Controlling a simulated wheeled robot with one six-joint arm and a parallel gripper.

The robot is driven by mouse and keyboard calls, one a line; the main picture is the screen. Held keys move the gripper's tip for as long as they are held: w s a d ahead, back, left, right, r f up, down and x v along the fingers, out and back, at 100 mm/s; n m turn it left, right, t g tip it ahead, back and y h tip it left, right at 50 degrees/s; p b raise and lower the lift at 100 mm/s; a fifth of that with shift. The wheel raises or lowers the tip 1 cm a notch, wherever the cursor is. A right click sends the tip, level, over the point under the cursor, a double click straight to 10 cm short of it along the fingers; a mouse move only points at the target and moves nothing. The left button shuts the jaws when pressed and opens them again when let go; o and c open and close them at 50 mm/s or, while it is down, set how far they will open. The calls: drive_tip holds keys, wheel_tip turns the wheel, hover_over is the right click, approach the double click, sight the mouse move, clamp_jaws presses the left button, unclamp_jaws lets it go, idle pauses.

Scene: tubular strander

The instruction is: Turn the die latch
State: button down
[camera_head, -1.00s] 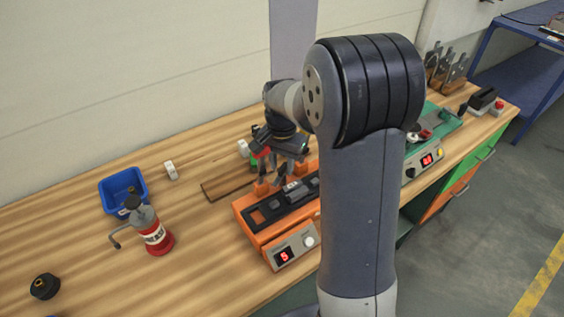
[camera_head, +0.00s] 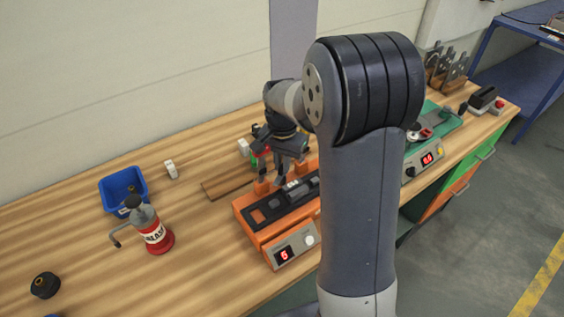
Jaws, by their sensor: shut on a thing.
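An orange machine (camera_head: 246,216) with a black top channel stands on the wooden bench, partly hidden behind my arm. My gripper (camera_head: 283,181) points down over its top, near the back end of the channel. The jaws are shut on a small part there, which I take to be the die latch. The fingers largely cover it, so its shape and angle cannot be made out. A small grey block (camera_head: 301,187) lies in the channel beside the fingers. The front panel (camera_head: 291,249) has a lit red digit and a pale knob.
A blue bin (camera_head: 117,197), a red bottle (camera_head: 155,238) with a spout and a black knob-like part (camera_head: 45,285) stand to the left. A brown wooden board (camera_head: 228,186) lies behind the machine. A green machine (camera_head: 447,124) stands right of my arm.

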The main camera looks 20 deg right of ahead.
drive_tip(key=shift+n, duration=0.5)
drive_tip(key=c, duration=1.5)
unclamp_jaws()
drive_tip(key=shift+r, duration=0.1)
wheel_tip(320, 180, up, 11)
drive_tip(key=shift+f+b, duration=0.15)
drive_tip(key=shift+b, duration=0.4)
